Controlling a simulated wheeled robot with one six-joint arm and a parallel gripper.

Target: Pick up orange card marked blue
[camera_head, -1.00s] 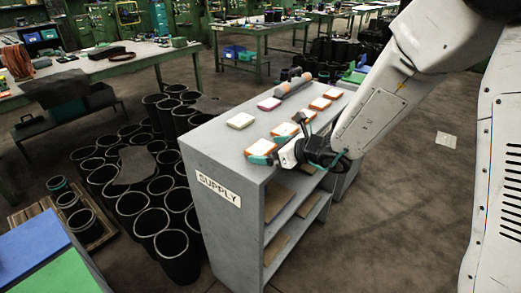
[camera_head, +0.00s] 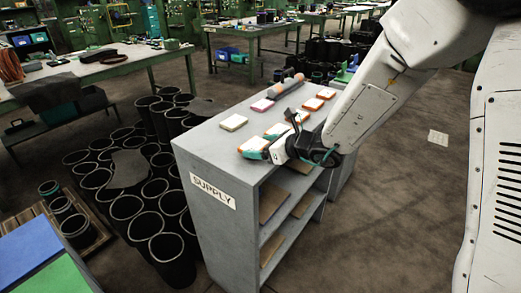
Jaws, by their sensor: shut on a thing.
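My gripper (camera_head: 256,151) is at the near end of the grey shelf unit's top (camera_head: 205,135). Its teal fingers are shut on an orange-edged card with a pale face (camera_head: 253,144). The fingers and wrist hide part of this card, and no blue mark on it can be made out. I cannot tell whether it touches the shelf top or is just above it. Another orange card (camera_head: 276,130) lies right behind the gripper, partly hidden. More orange cards (camera_head: 312,104) lie in a row farther back.
A yellowish card (camera_head: 233,122) and a pink card (camera_head: 262,105) lie left of the orange row. A dark long object (camera_head: 286,87) lies at the far end. Black rubber sleeves (camera_head: 127,207) crowd the floor left of the shelf. The floor on the right is mostly clear.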

